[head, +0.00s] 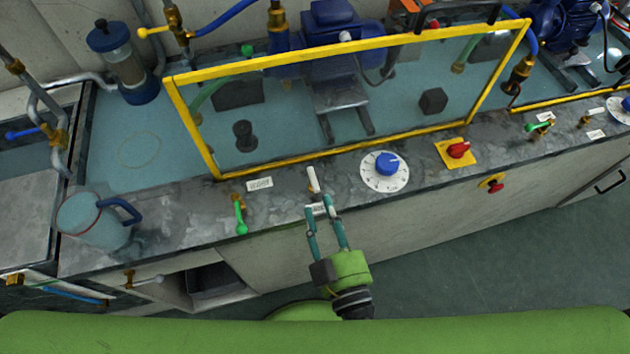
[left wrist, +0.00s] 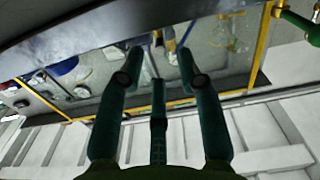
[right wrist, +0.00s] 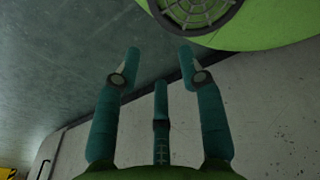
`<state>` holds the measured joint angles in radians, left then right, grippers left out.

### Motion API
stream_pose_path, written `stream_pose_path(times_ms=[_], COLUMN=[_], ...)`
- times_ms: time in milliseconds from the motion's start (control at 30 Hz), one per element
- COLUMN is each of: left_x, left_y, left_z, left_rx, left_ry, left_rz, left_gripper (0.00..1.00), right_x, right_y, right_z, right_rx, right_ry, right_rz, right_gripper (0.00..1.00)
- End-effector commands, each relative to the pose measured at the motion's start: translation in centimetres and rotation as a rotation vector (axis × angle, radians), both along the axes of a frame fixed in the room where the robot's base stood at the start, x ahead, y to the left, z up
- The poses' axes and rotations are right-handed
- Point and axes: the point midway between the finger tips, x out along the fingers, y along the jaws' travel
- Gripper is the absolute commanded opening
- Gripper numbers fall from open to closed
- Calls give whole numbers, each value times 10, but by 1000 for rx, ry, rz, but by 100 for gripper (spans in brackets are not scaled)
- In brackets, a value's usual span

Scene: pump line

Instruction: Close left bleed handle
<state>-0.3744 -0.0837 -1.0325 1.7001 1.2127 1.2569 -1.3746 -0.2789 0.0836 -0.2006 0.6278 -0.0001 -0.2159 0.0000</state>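A short white handle (head: 313,180) stands on a brass fitting at the front edge of the left bench panel. A green lever (head: 240,216) to its left points toward the front edge. I cannot tell from the labels which of these is the bleed handle. My left gripper (head: 324,214) is just in front of the white handle, by a small label plate, with its fingers apart and apparently not touching the handle. Its open fingers also show in the left wrist view (left wrist: 160,66). My right gripper (right wrist: 158,65) is open and empty over the floor beside a pale panel.
A yellow-framed clear guard (head: 345,50) stands behind the handles. A blue dial (head: 386,163) and a red switch (head: 458,150) lie to the right. A jug (head: 92,220) stands at left. A second green lever (head: 538,126) is farther right.

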Motion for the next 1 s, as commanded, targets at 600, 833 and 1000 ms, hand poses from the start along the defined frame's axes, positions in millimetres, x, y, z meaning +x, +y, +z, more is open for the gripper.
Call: stream_pose_path(times_ms=[600, 833, 1000], left_x=[56, 56, 56], left_y=[15, 15, 15], left_z=[0, 0, 0], left_rx=[3, 2, 2], left_ry=[-2, -3, -3], left_rz=[-3, -2, -2], left_gripper=[36, 0, 0], right_x=[-27, -19, -18], right_y=[4, 5, 4], right_z=[8, 8, 8], right_rx=[3, 5, 5], right_ry=[43, 29, 28], right_rz=[-3, -3, -3], right_gripper=[40, 40, 40])
